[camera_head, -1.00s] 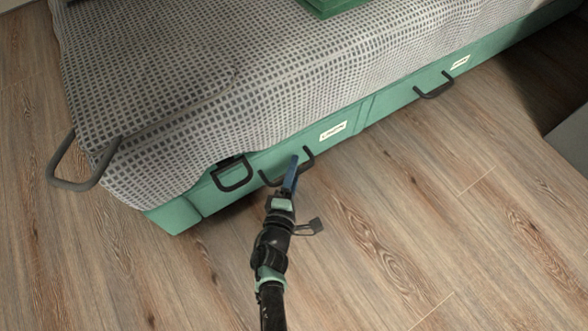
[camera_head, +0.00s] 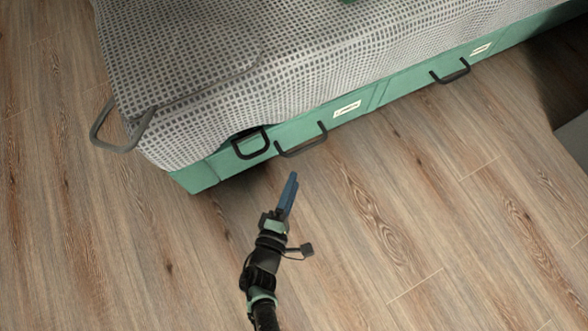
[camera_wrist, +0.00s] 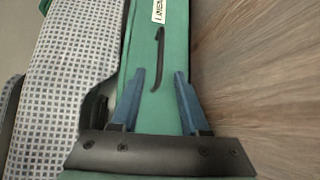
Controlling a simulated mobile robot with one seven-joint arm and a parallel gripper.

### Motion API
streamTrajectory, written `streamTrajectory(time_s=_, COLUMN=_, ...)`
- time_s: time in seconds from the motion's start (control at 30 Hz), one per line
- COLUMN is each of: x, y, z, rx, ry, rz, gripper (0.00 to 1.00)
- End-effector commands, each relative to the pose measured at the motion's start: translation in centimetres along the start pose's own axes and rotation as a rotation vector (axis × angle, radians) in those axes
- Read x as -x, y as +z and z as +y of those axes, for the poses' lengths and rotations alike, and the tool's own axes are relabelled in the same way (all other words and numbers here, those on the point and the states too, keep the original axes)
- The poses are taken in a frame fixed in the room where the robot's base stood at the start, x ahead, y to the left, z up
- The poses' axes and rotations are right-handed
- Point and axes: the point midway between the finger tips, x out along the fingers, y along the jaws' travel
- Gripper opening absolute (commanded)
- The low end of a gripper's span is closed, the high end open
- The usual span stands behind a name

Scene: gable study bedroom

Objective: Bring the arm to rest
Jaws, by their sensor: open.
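My gripper (camera_head: 290,190) is in the middle of the head view, over the wood floor in front of the bed. Its blue fingers stand apart and empty in the wrist view (camera_wrist: 158,95). In the head view the fingertips point at the green bed drawer (camera_head: 228,160), with a gap of floor showing between them and its dark handle (camera_head: 304,147). The handle also shows ahead of the fingers in the wrist view (camera_wrist: 159,62). The drawer front looks flush with the bed base.
The bed with a checked cover (camera_head: 200,90) fills the top. A grey bar loop (camera_head: 118,140) juts from its left corner. A second drawer handle (camera_head: 452,76) is further right. A grey piece (camera_head: 576,138) stands at the right edge. The wood floor (camera_head: 420,210) in front is clear.

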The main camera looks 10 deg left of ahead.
Motion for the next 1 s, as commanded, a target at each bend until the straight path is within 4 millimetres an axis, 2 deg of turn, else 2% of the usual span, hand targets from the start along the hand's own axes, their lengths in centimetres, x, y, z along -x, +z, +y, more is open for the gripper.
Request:
streamTrajectory(time_s=0.47, x=-0.1, y=0.0, z=0.0, rx=0.0, ry=0.0, rz=0.0, gripper=0.45)
streamTrajectory(time_s=0.57, x=-0.9, y=0.3, z=1.0, rx=-0.036, ry=0.009, rz=-0.032, gripper=0.45)
streamTrajectory(time_s=0.67, x=-3.0, y=1.4, z=4.0, rx=-0.142, ry=0.03, rz=-0.122, gripper=0.45)
streamTrajectory(time_s=0.8, x=-6.8, y=4.5, z=10.0, rx=-0.402, ry=0.055, rz=-0.305, gripper=0.45)
streamTrajectory(time_s=1.0, x=-10.7, y=8.3, z=18.2, rx=-0.828, ry=0.042, rz=-0.472, gripper=0.45)
